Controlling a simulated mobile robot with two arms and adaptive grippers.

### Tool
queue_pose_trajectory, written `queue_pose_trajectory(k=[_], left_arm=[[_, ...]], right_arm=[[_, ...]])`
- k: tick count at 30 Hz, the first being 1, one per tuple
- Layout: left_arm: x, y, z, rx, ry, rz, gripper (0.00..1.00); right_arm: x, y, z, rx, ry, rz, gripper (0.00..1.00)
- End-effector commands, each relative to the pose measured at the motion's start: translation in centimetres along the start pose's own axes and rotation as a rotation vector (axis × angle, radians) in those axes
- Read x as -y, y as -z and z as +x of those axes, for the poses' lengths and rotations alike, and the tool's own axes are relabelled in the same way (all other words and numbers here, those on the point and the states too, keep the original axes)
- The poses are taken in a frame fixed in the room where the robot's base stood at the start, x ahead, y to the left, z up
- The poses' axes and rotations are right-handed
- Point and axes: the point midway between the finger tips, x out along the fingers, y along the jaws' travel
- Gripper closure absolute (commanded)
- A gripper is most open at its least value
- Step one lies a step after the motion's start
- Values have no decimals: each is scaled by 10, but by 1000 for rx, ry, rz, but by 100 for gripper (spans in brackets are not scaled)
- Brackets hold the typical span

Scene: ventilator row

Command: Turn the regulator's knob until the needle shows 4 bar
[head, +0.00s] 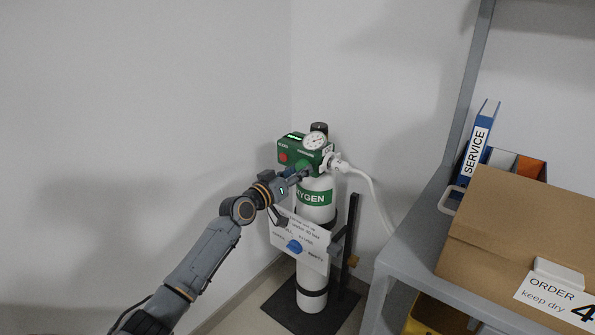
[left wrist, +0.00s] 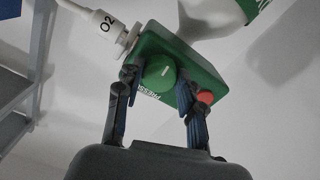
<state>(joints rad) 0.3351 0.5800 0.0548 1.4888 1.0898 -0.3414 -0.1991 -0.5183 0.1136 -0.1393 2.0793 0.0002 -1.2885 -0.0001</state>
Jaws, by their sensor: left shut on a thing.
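The regulator (head: 291,150) is a green box on top of the white oxygen cylinder (head: 313,270). Its round white pressure gauge (head: 315,141) faces me in the head view, but the needle is too small to read. The regulator's green knob (left wrist: 159,73) has a white mark and sits between the fingers of my left gripper (left wrist: 160,95) in the left wrist view. My left gripper (head: 298,174) is shut on the knob and hides most of it in the head view. My right gripper is not in view.
A red button (left wrist: 205,97) is beside the right finger. A white hose (head: 372,190) leaves the regulator's right side. A sign (head: 300,243) hangs in front of the cylinder. A grey shelf (head: 408,262) with a cardboard box (head: 505,225) and blue binder (head: 476,145) stands right.

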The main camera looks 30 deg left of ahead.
Motion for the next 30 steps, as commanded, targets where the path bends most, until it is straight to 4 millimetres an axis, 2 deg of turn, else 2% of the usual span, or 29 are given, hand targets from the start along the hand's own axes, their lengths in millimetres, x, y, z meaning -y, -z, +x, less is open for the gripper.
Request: queue_pose_trajectory(k=[7,8,10,11,23,26,30], left_arm=[[0,0,0,0,0,-1,94],[0,0,0,0,0,-1,56],[0,0,0,0,0,0,42],[0,0,0,0,0,0,39],[0,0,-5,0,0,1,39],[0,-1,-16,1,0,3,39],[1,-2,-42,3,1,3,39]], right_arm=[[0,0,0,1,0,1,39],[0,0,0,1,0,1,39],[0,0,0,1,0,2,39],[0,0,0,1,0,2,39],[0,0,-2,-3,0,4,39],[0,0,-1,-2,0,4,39],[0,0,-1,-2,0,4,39]])
